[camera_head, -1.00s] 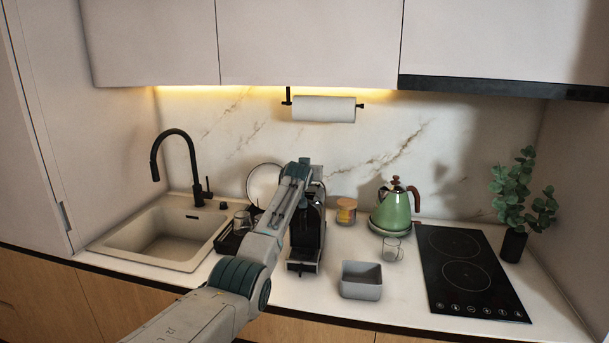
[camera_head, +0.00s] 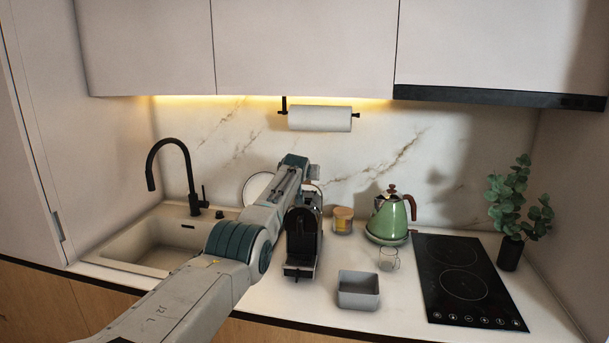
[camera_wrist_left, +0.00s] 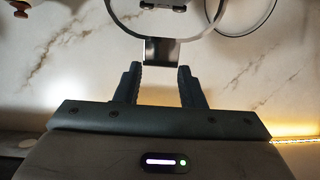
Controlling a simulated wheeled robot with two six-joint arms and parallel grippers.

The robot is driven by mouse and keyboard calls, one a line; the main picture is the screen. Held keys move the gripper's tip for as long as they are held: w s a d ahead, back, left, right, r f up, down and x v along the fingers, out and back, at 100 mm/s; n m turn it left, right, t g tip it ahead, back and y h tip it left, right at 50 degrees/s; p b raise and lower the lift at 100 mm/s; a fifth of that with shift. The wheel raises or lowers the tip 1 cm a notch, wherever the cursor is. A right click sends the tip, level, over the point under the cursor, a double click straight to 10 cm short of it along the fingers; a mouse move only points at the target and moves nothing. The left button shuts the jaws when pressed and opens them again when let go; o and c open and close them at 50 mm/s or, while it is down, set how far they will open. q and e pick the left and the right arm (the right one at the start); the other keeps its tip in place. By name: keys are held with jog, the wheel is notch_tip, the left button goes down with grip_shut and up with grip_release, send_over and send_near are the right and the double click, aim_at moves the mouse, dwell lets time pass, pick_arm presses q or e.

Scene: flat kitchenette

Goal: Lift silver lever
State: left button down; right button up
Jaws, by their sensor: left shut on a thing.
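The black coffee machine (camera_head: 303,238) stands upright on the counter, partly behind my left arm. In the left wrist view, its silver lever (camera_wrist_left: 194,27) is a curved metal band with a dark tab at its end. In the head view my left arm reaches over the top of the machine, and the lever and fingertips are too small and covered to make out clearly. My right gripper is not in view.
A sink with a black faucet (camera_head: 191,175) is at the left. A grey bin (camera_head: 359,290), a glass (camera_head: 388,259), a jar (camera_head: 343,219) and a green kettle (camera_head: 390,217) stand right of the machine. The cooktop (camera_head: 466,282) and a plant (camera_head: 512,205) are further right.

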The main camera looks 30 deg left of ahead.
pick_arm(q)
jog(key=c, duration=0.9)
grip_release()
jog(key=shift+f, duration=0.1)
jog(key=shift+w+a+f, duration=0.1)
jog(key=shift+w+f, duration=0.2)
jog(key=shift+w, duration=0.05)
jog(key=shift+b+v, duration=2.15)
jog(key=shift+v, duration=3.35)
